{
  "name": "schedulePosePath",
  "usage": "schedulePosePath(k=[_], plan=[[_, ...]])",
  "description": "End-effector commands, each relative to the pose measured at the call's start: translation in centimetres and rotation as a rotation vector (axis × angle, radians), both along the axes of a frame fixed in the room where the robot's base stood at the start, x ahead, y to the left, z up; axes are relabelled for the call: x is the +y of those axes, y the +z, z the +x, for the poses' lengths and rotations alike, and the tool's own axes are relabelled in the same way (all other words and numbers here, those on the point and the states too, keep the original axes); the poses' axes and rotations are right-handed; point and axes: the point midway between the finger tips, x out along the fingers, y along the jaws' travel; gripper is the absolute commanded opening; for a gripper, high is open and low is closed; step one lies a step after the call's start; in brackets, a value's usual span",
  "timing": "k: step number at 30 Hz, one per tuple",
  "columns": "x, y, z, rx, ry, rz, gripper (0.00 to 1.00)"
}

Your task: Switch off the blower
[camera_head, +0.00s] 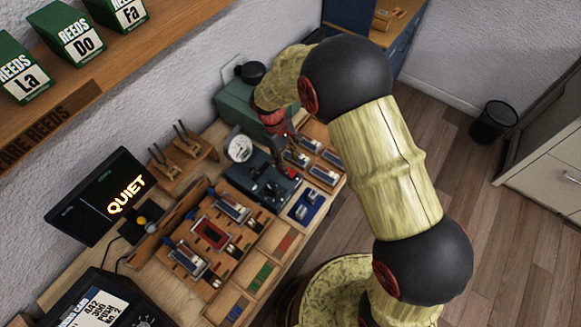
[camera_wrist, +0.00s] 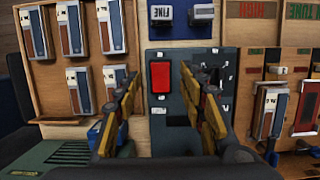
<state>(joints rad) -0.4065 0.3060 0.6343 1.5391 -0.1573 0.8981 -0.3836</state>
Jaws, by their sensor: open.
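A dark blue-grey panel (camera_wrist: 185,95) in the wrist view carries a red rectangular switch (camera_wrist: 160,76), which lies in line with the gap between my fingertips. The panel also shows as a dark unit (camera_head: 262,182) on the bench in the head view, partly covered by my arm. My gripper (camera_wrist: 159,74) is open and empty, with one finger on each side of the red switch. I cannot tell whether it touches the panel. A green box (camera_head: 236,107) stands behind the panel; its green surface (camera_wrist: 45,158) shows at the lower left in the wrist view. The switch's on or off position is unclear.
A round gauge (camera_head: 238,148) stands beside the panel. Trays of reed parts (camera_wrist: 85,40) flank it. A lit QUIET display (camera_head: 105,195) stands at the left. A shelf (camera_head: 75,90) with reed boxes overhangs the back.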

Motion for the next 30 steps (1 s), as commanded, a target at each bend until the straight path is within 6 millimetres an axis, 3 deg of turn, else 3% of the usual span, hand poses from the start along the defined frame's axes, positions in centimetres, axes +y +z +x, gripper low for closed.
schedulePosePath(k=[6, 12, 30], plan=[[1.0, 4.4, 0.8, -0.003, 0.0, 0.002, 0.41], [1.5, 7.0, 1.2, -0.002, -0.001, 0.001, 0.41], [1.7, 7.8, 1.3, 0.0, -0.001, 0.0, 0.41]])
